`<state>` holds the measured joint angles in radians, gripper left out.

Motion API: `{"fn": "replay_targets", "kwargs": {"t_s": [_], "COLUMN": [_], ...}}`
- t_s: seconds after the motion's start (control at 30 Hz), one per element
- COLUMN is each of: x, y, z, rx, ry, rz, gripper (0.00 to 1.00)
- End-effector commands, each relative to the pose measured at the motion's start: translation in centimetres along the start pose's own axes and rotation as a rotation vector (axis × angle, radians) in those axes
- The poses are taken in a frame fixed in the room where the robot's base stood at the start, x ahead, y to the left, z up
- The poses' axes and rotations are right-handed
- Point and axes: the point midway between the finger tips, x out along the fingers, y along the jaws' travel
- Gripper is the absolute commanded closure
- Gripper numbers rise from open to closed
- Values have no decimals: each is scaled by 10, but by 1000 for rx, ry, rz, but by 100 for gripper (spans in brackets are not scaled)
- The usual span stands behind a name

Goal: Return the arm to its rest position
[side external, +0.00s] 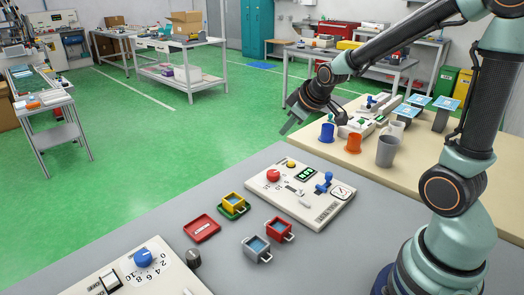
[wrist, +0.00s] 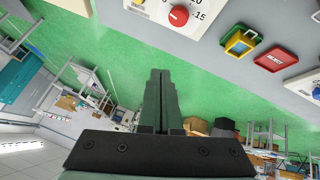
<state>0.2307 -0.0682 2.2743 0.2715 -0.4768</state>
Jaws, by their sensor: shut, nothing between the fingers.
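My gripper (side external: 290,121) is at the end of my raised arm in the side external view, above the far edge of the grey table and left of the blue cup. In the wrist view my gripper (wrist: 160,75) shows two dark green fingers pressed together with nothing between them. My arm reaches from the base at the lower right up and over to the left. The gripper appears clear of the objects on the tables.
On the grey table (side external: 150,232) are a control panel (side external: 300,193), a red tray (side external: 202,228), a yellow container (side external: 234,202), a red container (side external: 279,229), a grey container (side external: 256,249) and a dial panel (side external: 140,275). Blue (side external: 327,132), orange (side external: 354,142) and grey (side external: 387,151) cups stand on the beige table.

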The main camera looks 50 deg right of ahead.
Motion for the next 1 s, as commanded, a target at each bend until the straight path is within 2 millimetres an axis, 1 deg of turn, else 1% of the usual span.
{"fn": "replay_targets", "kwargs": {"t_s": [0.03, 0.17, 0.2, 0.3, 0.4, 0.5, 0.6, 0.7, 1.0], "x": [-18, -56, -67, -93, -114, -129, -138, -142, -142], "y": [-11, -37, -46, -64, -80, -90, -97, -100, -100], "z": [-3, 2, 5, 16, 28, 39, 47, 51, 51], "rx": [21, 93, 114, 168, 213, 248, 271, 281, 281], "ry": [3, -25, -34, -60, -89, -111, -127, -136, -137], "rz": [-16, -64, -78, -109, -134, -150, -159, -163, -164], "gripper": [100, 100, 100, 100, 100, 100, 100, 100, 100]}}
